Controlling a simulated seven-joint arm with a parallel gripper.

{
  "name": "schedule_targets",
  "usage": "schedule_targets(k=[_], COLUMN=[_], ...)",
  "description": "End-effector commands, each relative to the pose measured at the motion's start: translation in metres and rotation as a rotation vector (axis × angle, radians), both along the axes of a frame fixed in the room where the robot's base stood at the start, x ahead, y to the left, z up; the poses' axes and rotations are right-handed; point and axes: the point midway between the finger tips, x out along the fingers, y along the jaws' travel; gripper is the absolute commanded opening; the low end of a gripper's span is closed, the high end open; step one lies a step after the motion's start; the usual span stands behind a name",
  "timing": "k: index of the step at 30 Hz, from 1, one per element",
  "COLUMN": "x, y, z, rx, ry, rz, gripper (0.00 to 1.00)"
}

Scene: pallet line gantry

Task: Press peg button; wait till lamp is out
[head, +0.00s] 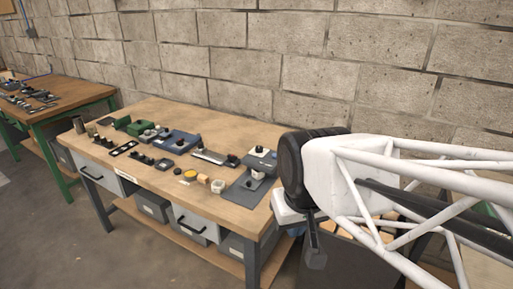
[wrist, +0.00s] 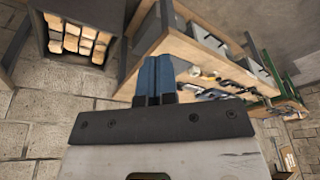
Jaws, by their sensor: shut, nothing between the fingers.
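My gripper (wrist: 153,78) shows in the wrist view with its two blue fingers together and nothing between them. In the head view my arm's end is at the right, off the right front corner of the workbench (head: 160,185), apart from the devices on it. On the bench's right end is a grey plate (head: 240,190) with a pale block and a black knob (head: 257,171). Behind it is another pale unit with a dark knob (head: 259,149). I cannot tell which part is the peg button. No lit lamp can be made out.
A yellow round piece (head: 190,174), a white cup (head: 218,187), a blue tray (head: 180,142) and green boxes (head: 123,122) stand on the bench. Grey bins (head: 153,206) sit below. A second bench (head: 62,92) is at far left; a block wall stands behind.

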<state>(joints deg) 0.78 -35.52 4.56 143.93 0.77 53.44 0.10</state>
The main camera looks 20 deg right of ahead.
Motion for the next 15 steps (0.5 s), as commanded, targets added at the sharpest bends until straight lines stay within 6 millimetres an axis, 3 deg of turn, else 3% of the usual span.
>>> schedule_targets(k=[8,15], x=[0.048,0.111], y=[0.003,0.003], z=[0.010,0.021], rx=[0.069,0.152], ry=[-0.018,-0.057], rz=[-0.004,-0.014], gripper=[0.00,0.00])
